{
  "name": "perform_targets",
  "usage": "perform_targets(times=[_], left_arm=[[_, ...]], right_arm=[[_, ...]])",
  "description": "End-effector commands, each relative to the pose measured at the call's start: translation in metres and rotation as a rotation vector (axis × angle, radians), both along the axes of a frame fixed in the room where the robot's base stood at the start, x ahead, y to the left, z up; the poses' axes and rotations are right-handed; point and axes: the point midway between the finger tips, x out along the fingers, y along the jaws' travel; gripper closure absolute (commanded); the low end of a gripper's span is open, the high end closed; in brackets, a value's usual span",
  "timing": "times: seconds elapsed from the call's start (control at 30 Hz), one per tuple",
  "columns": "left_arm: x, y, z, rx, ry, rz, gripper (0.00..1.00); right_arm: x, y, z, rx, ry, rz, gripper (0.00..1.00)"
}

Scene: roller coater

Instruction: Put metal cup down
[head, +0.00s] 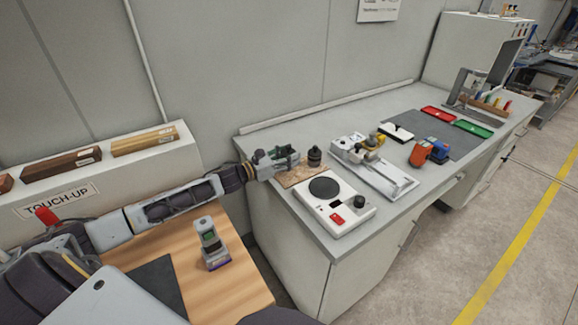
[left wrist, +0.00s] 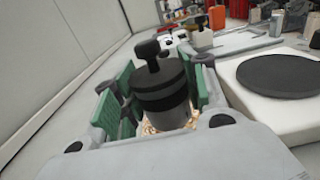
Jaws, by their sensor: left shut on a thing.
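The metal cup (head: 314,157) is a small dark grey cylinder with a black band and a black knob on top. In the left wrist view the cup (left wrist: 165,98) stands upright between the green-padded fingers of my left gripper (left wrist: 160,92). My left gripper (head: 297,157) is shut on it at the back left of the grey bench (head: 270,140). A speckled tan mat (head: 297,174) lies beneath. I cannot tell whether the cup's base touches it. My right gripper is not in view.
A white hot plate (head: 345,213) with a round black disc sits just right and in front of the cup. Beyond it are a metal coater (head: 385,180), a white-and-black block (head: 396,131) and an orange tool (head: 420,153). The wall runs behind the bench.

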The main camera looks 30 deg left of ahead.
Motion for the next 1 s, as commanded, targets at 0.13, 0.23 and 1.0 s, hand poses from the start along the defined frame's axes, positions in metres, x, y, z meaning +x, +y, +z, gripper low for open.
perform_targets(times=[0.13, 0.23, 1.0], left_arm=[[0.0, 0.0, -0.002, -0.001, -0.002, -0.001, 0.87], [0.0, 0.0, -0.002, -0.001, -0.002, -0.001, 0.87], [0.0, -0.001, -0.04, -0.001, -0.002, -0.001, 0.87]], right_arm=[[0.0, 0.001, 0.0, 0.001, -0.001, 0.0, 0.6], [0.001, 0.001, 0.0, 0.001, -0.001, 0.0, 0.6], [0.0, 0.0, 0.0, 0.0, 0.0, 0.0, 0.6]])
